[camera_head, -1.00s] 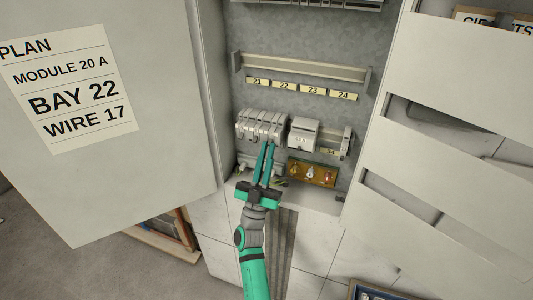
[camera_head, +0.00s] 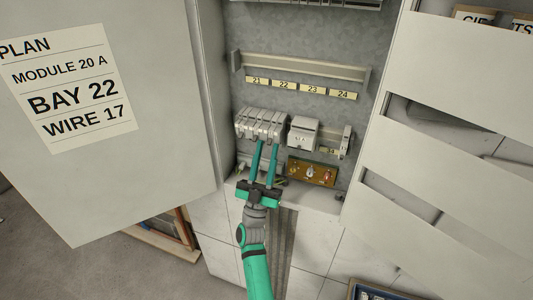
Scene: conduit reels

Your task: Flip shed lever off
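A row of several pale modules (camera_head: 258,122) with small fronts sits on the lower rail in the open cabinet. No lever can be clearly told apart as the shed lever, and no label for it is readable. My gripper (camera_head: 267,144) points up into the cabinet. Its two teal fingers are apart with a gap between them, and nothing shows between them. The fingertips overlap the lower right part of the module row in the picture. I cannot tell whether they touch it. The fingers hide part of what lies below the row.
A separate pale module (camera_head: 303,133) stands right of the row. A brass-coloured panel (camera_head: 311,172) with small fittings lies below it. An empty rail (camera_head: 303,67) runs above labels 21 to 24. The open door (camera_head: 110,180) bears a plan sheet (camera_head: 68,88). Slatted panels (camera_head: 450,90) stand at right.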

